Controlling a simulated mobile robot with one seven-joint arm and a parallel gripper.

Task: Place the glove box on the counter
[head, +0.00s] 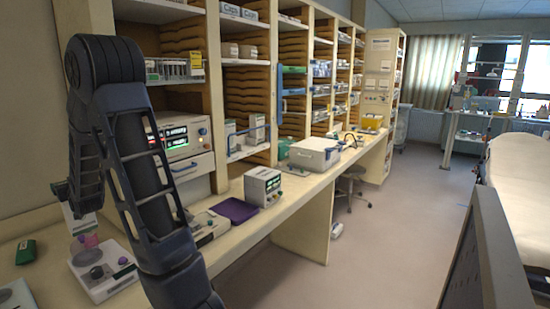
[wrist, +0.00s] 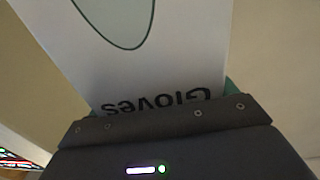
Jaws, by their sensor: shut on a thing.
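The glove box (wrist: 165,55) is white with a dark green outline and the upside-down word "Gloves", and it fills much of the wrist view. My gripper (wrist: 165,125) is shut on it along its lettered edge. In the head view my arm hides much of the gripper. A small white piece of what looks like the glove box (head: 78,218) shows at the far left, below the dark wrist and above the counter. The long cream counter (head: 287,207) runs along the left wall. I cannot tell whether the box touches it.
On the near counter lie a white device with knobs (head: 103,270) and a green packet (head: 26,251). A purple mat (head: 234,210), a small monitor (head: 263,187) and a white case (head: 315,153) lie further along. Shelves rise behind.

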